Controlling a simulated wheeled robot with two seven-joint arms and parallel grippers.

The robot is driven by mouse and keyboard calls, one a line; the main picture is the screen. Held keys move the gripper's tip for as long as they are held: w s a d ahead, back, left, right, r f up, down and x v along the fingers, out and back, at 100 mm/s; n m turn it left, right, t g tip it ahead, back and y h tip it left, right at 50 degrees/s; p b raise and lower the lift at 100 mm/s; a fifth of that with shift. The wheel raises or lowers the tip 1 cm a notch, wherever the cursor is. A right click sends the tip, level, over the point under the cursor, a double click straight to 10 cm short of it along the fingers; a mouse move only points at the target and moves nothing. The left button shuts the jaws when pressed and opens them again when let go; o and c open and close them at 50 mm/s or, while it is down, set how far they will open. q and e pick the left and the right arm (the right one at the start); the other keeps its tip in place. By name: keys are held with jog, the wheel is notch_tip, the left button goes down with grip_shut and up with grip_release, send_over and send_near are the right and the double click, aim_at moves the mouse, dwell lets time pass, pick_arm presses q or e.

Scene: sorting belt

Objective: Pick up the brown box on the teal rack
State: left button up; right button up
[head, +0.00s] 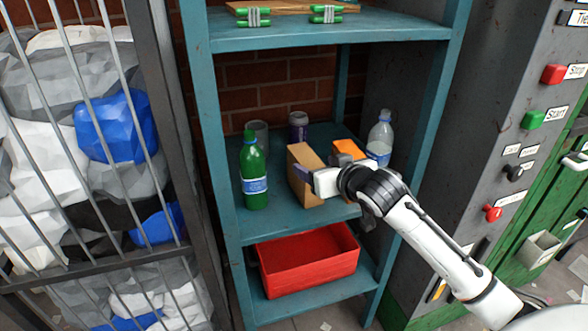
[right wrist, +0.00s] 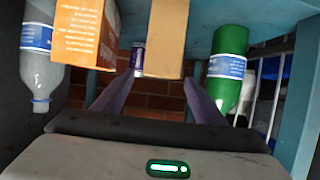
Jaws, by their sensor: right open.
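The brown box (head: 307,163) stands upright on the middle shelf of the teal rack (head: 215,150). My right gripper (head: 308,178) reaches in from the right at the box, and its hand hides part of the box's right side. In the right wrist view the picture is turned over, and the brown box (right wrist: 165,40) shows between the two spread purple fingers (right wrist: 157,98). The fingers are open; I cannot tell whether they touch the box. My left gripper is not in view.
A green bottle (head: 254,172) stands left of the box; an orange box (head: 347,149) and a clear bottle (head: 380,138) stand right. Two cans, one grey (head: 258,132) and one purple (head: 298,126), stand behind. A red bin (head: 308,262) is below.

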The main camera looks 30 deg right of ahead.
jog(key=shift+b+x, duration=0.3)
jog(key=shift+x, duration=4.7)
jog(key=shift+f, duration=0.1)
jog(key=c, duration=1.1)
